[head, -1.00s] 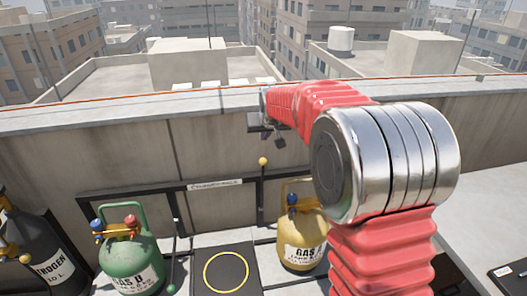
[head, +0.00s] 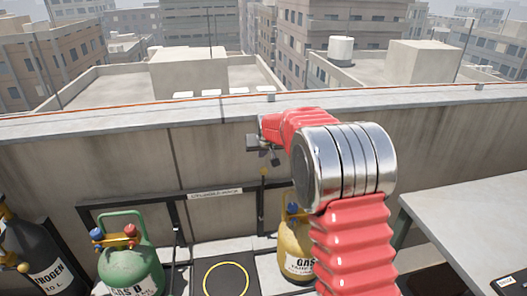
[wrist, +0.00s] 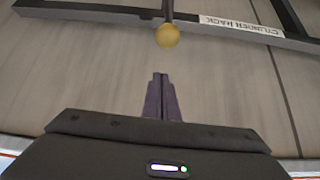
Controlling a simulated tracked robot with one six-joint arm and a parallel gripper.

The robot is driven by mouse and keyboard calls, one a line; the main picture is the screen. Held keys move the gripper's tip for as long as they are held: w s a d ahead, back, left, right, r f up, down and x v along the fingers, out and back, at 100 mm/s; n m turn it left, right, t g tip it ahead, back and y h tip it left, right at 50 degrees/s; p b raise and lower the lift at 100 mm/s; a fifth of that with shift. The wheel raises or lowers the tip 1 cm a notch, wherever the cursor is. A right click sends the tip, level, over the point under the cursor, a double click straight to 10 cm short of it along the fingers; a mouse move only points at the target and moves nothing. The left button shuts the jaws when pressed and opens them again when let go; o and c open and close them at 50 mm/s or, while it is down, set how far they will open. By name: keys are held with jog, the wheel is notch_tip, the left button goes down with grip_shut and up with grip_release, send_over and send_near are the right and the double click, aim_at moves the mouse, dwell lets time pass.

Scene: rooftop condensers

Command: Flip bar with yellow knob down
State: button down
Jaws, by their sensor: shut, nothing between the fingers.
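The yellow knob (head: 263,171) tops a thin dark bar (head: 261,205) that stands upright at the cylinder rack, against the parapet wall. In the wrist view the knob (wrist: 167,36) is ahead of my fingertips, with the bar (wrist: 168,9) running to the top edge. My gripper (head: 276,161) is close to the knob in the head view. In the wrist view my gripper (wrist: 160,76) has its dark fingers together and empty, with a visible gap to the knob. My red arm hides part of the rack's right side.
The rack rail (head: 150,197) carries a white label (head: 215,193). A green cylinder (head: 130,262), a yellow cylinder (head: 297,245) and a dark nitrogen cylinder (head: 40,260) stand below. A yellow ring (head: 226,280) marks a dark floor plate. A pale table (head: 470,220) is at right.

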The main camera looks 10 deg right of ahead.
aim_at(264, 171)
jog(key=shift+s+a+f, duration=0.1)
jog(key=shift+s+f, duration=0.4)
jog(key=shift+s, duration=0.35)
jog(key=shift+s+f, duration=0.45)
jog(key=shift+s, duration=0.4)
